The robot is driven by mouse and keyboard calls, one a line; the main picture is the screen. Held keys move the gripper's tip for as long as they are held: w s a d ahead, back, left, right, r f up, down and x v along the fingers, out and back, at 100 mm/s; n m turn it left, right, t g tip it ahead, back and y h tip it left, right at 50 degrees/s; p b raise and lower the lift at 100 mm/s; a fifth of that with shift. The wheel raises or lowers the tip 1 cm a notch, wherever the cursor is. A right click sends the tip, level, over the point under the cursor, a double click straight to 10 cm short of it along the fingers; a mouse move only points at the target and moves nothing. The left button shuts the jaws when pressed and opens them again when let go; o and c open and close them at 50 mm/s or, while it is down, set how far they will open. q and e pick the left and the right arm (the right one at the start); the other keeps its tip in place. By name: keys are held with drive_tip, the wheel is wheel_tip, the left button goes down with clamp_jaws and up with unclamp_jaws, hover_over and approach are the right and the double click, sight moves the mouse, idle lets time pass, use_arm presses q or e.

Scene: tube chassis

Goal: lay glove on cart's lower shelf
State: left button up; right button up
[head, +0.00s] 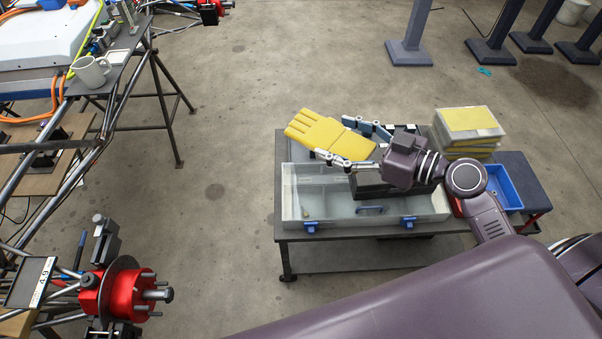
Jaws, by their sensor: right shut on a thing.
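A yellow glove (328,134) is held above the cart's top, its fingers pointing to the left. My right gripper (335,141) is shut on the glove near its cuff end, with a finger on either side. The cart (281,205) is dark grey and stands on a caster. Its lower shelf (345,258) shows below the top's front edge; the visible part looks bare, and the rest is hidden under the top. My left gripper is not in view.
A clear plastic case (312,213) with blue latches takes up much of the cart top. A stack of yellow and white items (468,124) and a blue bin (505,190) are at the right. Open floor (215,240) lies left of the cart. A tube frame with a red hub (120,292) stands at the far left.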

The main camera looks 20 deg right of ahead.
drive_tip(key=w+d+f+m+h, duration=0.1)
drive_tip(key=w, duration=0.1)
drive_tip(key=w+d+f+m+t+h+p, duration=0.1)
drive_tip(key=f, duration=0.1)
drive_tip(key=w+f+m+t+h+p, duration=0.1)
drive_tip(key=w, duration=0.1)
drive_tip(key=shift+w+d+f+h, duration=0.3)
drive_tip(key=shift+w+d+h, duration=0.05)
drive_tip(key=shift+d+h, duration=0.05)
drive_tip(key=shift+c, duration=0.2)
use_arm(q)
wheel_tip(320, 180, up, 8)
drive_tip(key=p, duration=0.5)
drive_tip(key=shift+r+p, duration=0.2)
drive_tip(key=shift+p, duration=0.1)
use_arm(e)
drive_tip(key=w+a+f+m+h, duration=0.2)
drive_tip(key=f+h, duration=0.1)
drive_tip(key=f, duration=0.2)
drive_tip(key=w+a+f+m+t+h, duration=0.1)
drive_tip(key=w+a+f+m+h, duration=0.2)
drive_tip(key=f, duration=0.3)
drive_tip(key=shift+w+a+f+h, duration=0.15)
drive_tip(key=shift+a+f+h, duration=0.1)
drive_tip(key=shift+h, duration=0.45)
